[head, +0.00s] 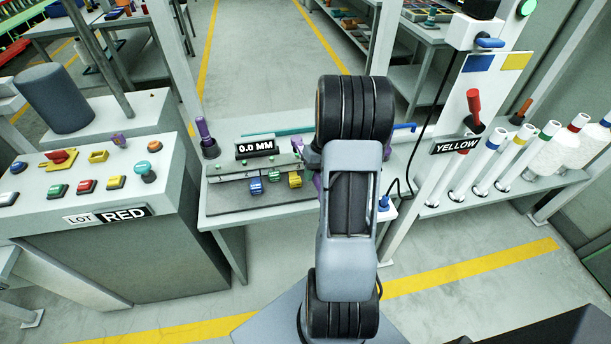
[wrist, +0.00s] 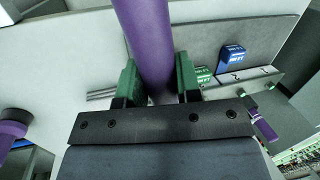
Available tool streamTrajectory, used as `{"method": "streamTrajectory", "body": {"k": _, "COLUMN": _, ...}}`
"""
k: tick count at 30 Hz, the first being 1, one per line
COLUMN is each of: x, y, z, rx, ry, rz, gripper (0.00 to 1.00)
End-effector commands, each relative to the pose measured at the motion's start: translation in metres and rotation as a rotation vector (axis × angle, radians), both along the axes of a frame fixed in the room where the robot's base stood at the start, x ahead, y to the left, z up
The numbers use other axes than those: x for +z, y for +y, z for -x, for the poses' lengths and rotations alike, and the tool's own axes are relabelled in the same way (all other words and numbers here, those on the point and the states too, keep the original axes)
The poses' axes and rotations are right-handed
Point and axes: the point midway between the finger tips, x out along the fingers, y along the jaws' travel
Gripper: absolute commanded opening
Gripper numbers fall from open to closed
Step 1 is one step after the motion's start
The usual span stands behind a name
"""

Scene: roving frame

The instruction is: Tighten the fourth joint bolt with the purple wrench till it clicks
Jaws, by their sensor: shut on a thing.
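My gripper (wrist: 160,85) has green fingertips and is shut on a thick purple handle in the wrist view. This handle, in the wrench's colour, I take for the purple wrench (wrist: 146,38); its working end is out of sight. In the head view my arm hides the gripper and most of what it holds, over the right part of the grey middle bench (head: 228,219). I cannot make out the joint bolts in either view, nor whether the wrench touches one.
On the middle bench are a display reading 0.0 MM (head: 255,146), blue (head: 256,186) and yellow (head: 295,180) blocks, and an upright purple-handled thing (head: 205,135). A button console (head: 120,168) stands left. Tubes (head: 487,154) and a red lever (head: 473,103) stand right.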

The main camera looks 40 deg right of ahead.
Motion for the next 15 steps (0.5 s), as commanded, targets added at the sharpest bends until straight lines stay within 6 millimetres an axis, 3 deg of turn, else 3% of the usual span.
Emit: {"method": "streamTrajectory", "body": {"k": 15, "x": -0.001, "y": -0.04, "z": 0.009, "rx": 0.242, "ry": -0.001, "rz": 0.0, "gripper": 0.0}}
